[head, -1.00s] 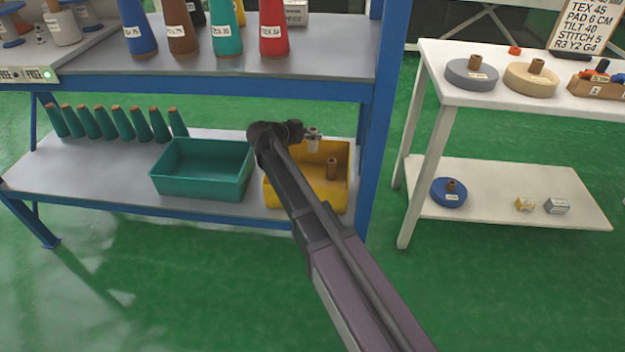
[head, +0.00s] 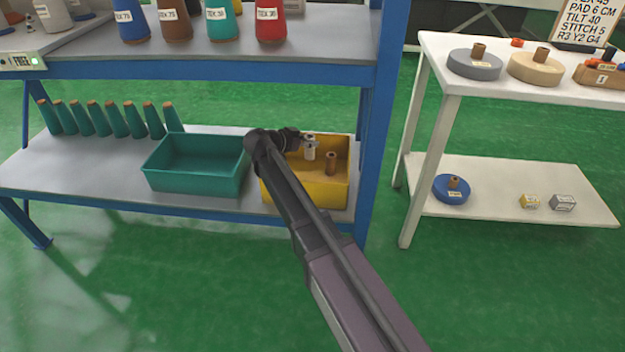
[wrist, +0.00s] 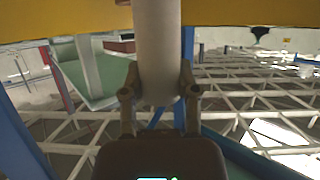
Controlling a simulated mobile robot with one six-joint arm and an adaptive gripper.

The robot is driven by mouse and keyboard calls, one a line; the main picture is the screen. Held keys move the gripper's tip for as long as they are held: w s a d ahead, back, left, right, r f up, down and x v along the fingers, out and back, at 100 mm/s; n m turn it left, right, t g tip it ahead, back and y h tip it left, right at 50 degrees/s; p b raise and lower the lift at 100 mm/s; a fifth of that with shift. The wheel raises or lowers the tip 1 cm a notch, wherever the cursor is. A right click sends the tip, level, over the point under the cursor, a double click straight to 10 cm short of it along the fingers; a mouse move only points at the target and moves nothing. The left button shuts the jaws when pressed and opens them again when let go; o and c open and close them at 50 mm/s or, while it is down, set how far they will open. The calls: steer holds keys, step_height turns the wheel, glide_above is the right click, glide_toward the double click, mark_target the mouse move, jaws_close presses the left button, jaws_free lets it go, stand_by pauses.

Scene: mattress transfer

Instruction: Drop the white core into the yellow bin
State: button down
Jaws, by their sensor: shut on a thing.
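A teal bin (head: 195,188) stands left of the yellow bin. Several teal cones (head: 107,120) line the shelf at left. A blue post (head: 377,130) rises just right of the yellow bin. A white table (head: 510,185) stands further right.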

steer(key=shift+f, duration=0.35)
steer(key=shift+c, duration=1.4)
jaws_free()
steer(key=shift+r, duration=0.2)
